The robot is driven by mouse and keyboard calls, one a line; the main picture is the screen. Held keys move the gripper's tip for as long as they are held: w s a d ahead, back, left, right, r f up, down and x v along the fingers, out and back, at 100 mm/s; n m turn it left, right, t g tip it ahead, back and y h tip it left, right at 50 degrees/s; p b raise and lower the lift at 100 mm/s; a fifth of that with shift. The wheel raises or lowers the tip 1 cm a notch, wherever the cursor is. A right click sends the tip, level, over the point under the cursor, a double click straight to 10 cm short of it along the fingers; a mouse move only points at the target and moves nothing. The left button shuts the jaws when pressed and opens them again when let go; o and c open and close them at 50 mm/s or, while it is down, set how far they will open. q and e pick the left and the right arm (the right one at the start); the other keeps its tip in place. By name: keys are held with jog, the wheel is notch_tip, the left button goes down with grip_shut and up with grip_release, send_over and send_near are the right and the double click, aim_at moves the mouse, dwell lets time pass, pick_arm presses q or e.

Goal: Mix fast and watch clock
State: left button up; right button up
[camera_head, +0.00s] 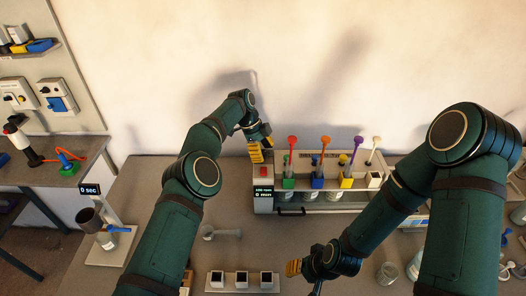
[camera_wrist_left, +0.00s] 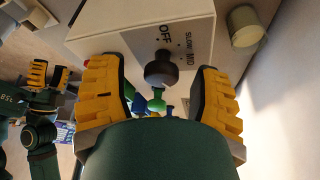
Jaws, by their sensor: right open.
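My left gripper (camera_head: 257,150) is at the left end of the mixing machine (camera_head: 263,207), above its red button (camera_head: 264,171). In the left wrist view its yellow fingers are apart, on either side of a dark round knob (camera_wrist_left: 161,69). The knob is on a pale panel marked OFF, SLOW and MID; I cannot tell whether the fingers touch it. The machine's display (camera_head: 263,192) reads 0 min. A second display (camera_head: 89,190), on a stand at the left, reads 0 sec. My right gripper (camera_head: 293,268) is open and low over the front table, with nothing seen in it.
Colored stirrers, including an orange one (camera_head: 325,141), stand in a row along the machine. A white rack (camera_head: 243,280) with dark square openings is at the front. A dark cup (camera_head: 90,219) stands at the left.

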pick_arm(q)
jog(key=shift+a+r, duration=0.1)
jog(key=shift+n, duration=0.4)
pick_arm(e)
jog(key=shift+f, duration=0.25)
